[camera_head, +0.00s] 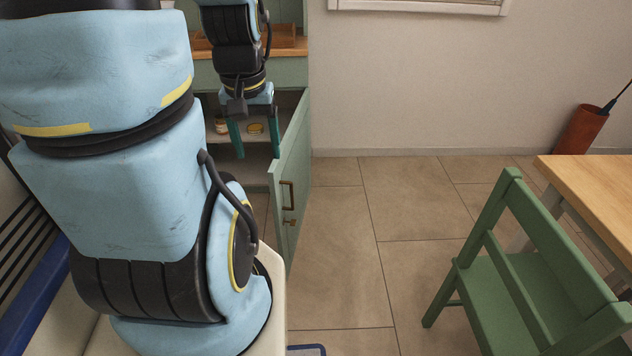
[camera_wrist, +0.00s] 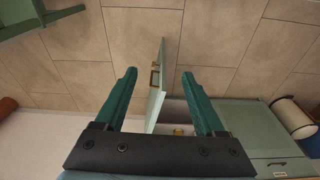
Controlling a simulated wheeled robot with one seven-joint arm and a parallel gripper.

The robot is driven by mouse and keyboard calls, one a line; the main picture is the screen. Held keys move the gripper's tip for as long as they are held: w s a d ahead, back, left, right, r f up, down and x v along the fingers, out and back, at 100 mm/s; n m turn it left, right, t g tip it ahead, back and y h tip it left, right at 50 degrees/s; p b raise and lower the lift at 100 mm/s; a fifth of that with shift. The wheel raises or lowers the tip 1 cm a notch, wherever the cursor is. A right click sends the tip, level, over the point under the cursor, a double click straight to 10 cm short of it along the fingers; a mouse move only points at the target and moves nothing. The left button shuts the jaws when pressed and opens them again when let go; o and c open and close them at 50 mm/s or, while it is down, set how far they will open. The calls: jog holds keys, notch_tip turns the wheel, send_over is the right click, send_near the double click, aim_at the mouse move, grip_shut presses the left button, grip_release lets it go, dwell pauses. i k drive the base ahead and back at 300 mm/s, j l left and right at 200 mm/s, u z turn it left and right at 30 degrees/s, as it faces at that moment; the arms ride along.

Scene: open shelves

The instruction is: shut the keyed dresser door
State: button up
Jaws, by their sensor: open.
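The green dresser door (camera_head: 291,180) stands wide open, swung out from the dresser's right side in the head view. A brass handle and a key below it show on its face. The wrist view shows the door (camera_wrist: 157,97) nearly edge-on between the fingers, farther off than the fingertips. My gripper (camera_head: 254,153) is open and empty in front of the open cabinet, left of the door. It also shows in the wrist view (camera_wrist: 159,75). I see no contact between the fingers and the door.
Inside the dresser (camera_head: 290,72), small jars (camera_head: 255,128) stand on a shelf. A wooden tray (camera_head: 284,38) is on its top. A green chair (camera_head: 510,290) and a wooden table (camera_head: 590,190) stand at the right. The tiled floor between door and chair is clear.

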aim_at(290, 176)
jog(key=k+l+z, duration=0.1)
jog(key=k+l, duration=0.8)
jog(key=i+u, duration=0.2)
jog(key=u, duration=0.3)
jog(key=i+u, duration=0.25)
jog(key=u, duration=0.2)
jog(key=i+l+u, duration=0.2)
jog(key=u, duration=0.3)
